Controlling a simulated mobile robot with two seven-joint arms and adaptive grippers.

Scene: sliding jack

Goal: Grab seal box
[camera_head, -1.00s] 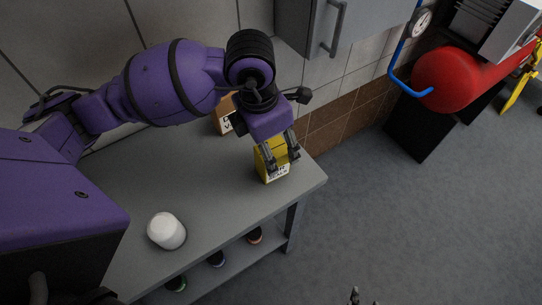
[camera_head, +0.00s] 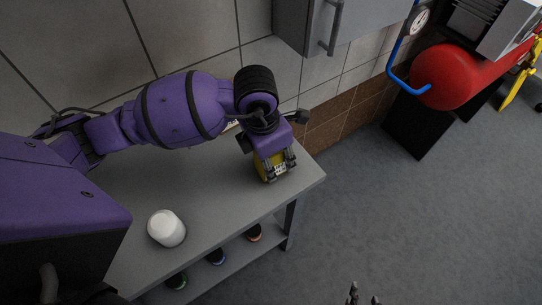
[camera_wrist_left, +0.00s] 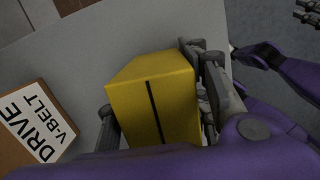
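The yellow seal box (camera_head: 262,172) stands on the grey table near its right end. In the left wrist view the yellow box (camera_wrist_left: 152,95), with a dark stripe on top, lies between my left fingers. My left gripper (camera_head: 279,168) reaches down over the box, its fingers spread on either side. Contact on both sides cannot be made out. The box's label side is mostly hidden by the fingers in the head view. My right gripper (camera_head: 363,296) shows only as fingertips at the bottom edge, apart and empty, over the floor.
A drive V-belt box (camera_wrist_left: 38,125) lies beside the seal box. A white rounded container (camera_head: 166,229) stands on the table (camera_head: 205,200) at the front. A grey wall cabinet (camera_head: 315,25) hangs behind. A red tank (camera_head: 445,78) stands at right. The floor between is clear.

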